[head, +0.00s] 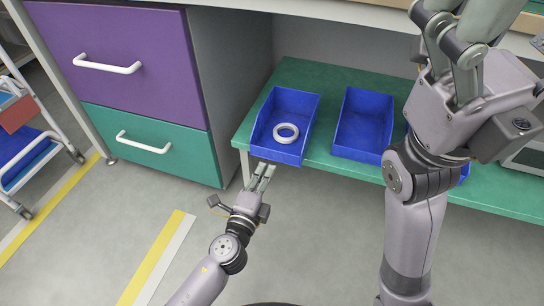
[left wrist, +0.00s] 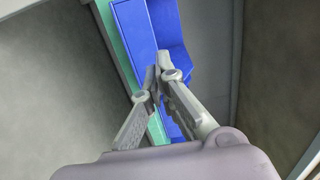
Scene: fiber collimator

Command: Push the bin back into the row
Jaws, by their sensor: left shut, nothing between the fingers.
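The left blue bin (head: 262,128) sits on the green shelf (head: 345,77) with a white ring (head: 286,133) inside it. Its front end reaches slightly past the shelf's front edge, further forward than the blue bin beside it (head: 362,122). My left gripper (head: 264,170) is shut and empty, just in front of the left bin's front wall. In the left wrist view the shut fingers (left wrist: 158,75) point at a blue bin (left wrist: 137,40); I cannot tell if they touch it. My right gripper (head: 455,30) is raised at the upper right, its fingertips partly cut off by the frame.
A drawer cabinet with a purple drawer (head: 125,60) and a green drawer (head: 150,140) stands left of the shelf. A cart (head: 22,150) is at the far left. My right arm hides part of the shelf's right side. The floor before the shelf is clear.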

